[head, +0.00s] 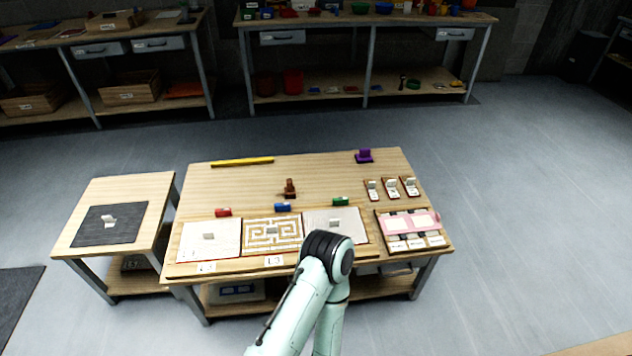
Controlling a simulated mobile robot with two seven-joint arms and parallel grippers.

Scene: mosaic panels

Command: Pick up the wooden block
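A small brown, wood-coloured piece (289,187) stands upright on the work table (232,185), near the middle behind the panels. It is the only thing that looks like a wooden block, though it is small and its exact shape is hard to tell. It stands free, with nothing touching it from above. One of my arms rises from the bottom of the head view, and its dark joint covers part of the table's front edge and the right panel. Neither of my grippers shows.
Three panels, the patterned one (272,235) in the middle, lie along the table's front. Red (223,212), blue (283,207) and green (340,201) pieces sit behind them. A purple piece (364,156) and yellow bar (242,161) lie farther back. A side table (90,205) stands left.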

